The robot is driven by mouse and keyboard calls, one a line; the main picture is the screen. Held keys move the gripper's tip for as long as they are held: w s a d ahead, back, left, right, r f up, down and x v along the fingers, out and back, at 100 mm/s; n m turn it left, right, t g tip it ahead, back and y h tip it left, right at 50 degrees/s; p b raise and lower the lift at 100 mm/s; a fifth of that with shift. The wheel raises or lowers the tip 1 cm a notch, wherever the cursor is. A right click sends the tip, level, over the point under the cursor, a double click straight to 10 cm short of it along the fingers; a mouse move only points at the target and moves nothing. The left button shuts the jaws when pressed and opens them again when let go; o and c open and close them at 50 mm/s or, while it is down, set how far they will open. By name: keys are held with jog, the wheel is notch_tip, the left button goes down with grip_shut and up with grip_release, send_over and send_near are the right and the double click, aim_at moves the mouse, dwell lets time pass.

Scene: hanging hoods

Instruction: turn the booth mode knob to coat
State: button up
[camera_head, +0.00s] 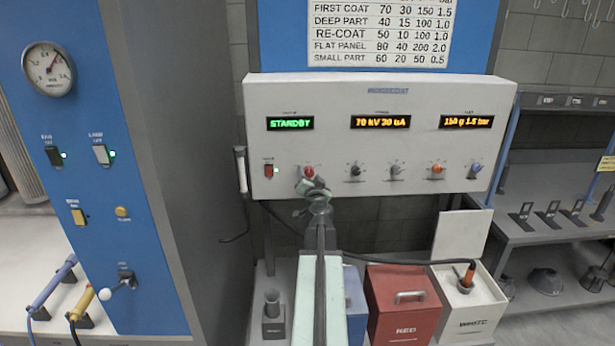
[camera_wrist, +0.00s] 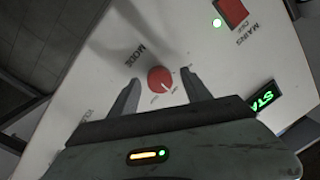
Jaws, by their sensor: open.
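The red round mode knob (camera_head: 309,171) is on the white control panel (camera_head: 375,105). It also shows in the wrist view (camera_wrist: 160,79), beside the printed word MODE, with a pale pointer line toward its lower right. The small position labels around it are too blurred to read. My gripper (camera_head: 315,185) is open in front of the panel. In the wrist view my gripper (camera_wrist: 160,77) has one finger on each side of the knob, with visible gaps. I cannot tell how far the fingertips are from the panel face. The green display (camera_head: 290,123) reads STANDBY.
A red mains switch (camera_head: 269,170) with a lit green lamp is left of the knob. A black knob (camera_head: 355,171) and several others sit to its right. Below stand a red box (camera_head: 402,310) and a white box (camera_head: 470,305) with a black hose. A blue booth column (camera_head: 95,190) is at left.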

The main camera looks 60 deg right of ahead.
jog(key=shift+s, duration=0.1)
grip_shut()
jog(key=shift+m, duration=0.3)
jog(key=m+b, duration=0.1)
jog(key=m, duration=0.4)
jog(key=shift+m, duration=0.3)
jog(key=m+h, duration=0.1)
jog(key=m, duration=0.5)
jog(key=shift+a+b, duration=0.1)
jog(key=shift+b, duration=0.25)
jog(key=shift+m, duration=0.3)
